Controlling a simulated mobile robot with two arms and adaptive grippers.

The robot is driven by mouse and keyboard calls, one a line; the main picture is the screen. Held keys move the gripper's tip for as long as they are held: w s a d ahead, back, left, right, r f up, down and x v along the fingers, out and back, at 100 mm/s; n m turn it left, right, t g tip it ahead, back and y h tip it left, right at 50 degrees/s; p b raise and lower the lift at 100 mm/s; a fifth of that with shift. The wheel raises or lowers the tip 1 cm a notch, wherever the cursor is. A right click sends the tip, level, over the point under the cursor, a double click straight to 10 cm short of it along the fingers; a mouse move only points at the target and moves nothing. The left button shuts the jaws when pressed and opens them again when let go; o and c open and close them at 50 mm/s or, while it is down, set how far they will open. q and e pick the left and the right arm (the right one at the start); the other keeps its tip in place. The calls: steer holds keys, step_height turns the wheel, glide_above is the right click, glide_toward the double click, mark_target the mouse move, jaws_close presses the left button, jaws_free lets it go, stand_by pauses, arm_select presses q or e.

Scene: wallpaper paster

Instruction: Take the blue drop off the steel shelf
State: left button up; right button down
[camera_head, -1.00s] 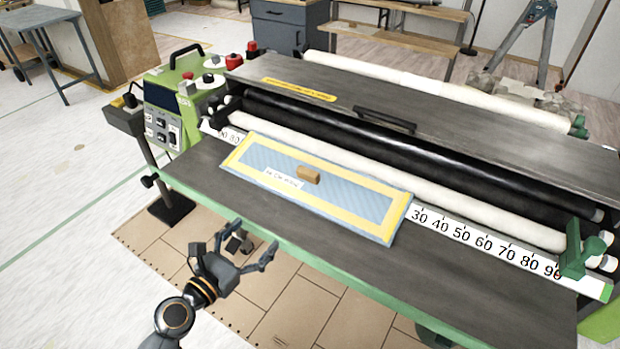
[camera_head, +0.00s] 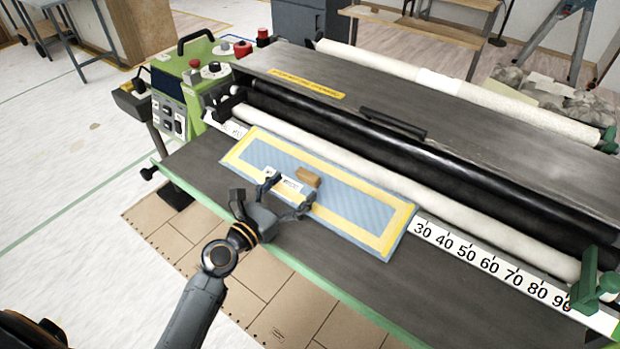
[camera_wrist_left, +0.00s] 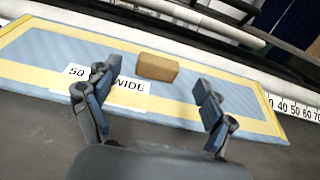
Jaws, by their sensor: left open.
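The blue drop (camera_head: 352,207) lies flat on the dark steel shelf (camera_head: 440,285) of the paster. It is a pale blue, striped sheet with a yellow band inside its edge. A brown block (camera_head: 309,177) and a white label (camera_head: 285,182) rest on it. My left gripper (camera_head: 290,194) is open and empty over the near side of the drop. In the left wrist view the block (camera_wrist_left: 158,67) sits just beyond and between the open fingers, and the label (camera_wrist_left: 110,87) reads partly "50" and "WIDE". Whether the fingertips touch the drop cannot be told.
A white roller (camera_head: 490,242) and a numbered scale (camera_head: 480,255) run behind and right of the drop. A green control box with buttons (camera_head: 180,95) stands at the left. The shelf is bare to the right.

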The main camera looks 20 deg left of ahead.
mark_target(306, 175)
arm_select(q)
steer(key=x, duration=0.7)
steer(key=shift+f, duration=0.15)
steer(key=shift+s+a, duration=0.1)
steer(key=c, duration=1.4)
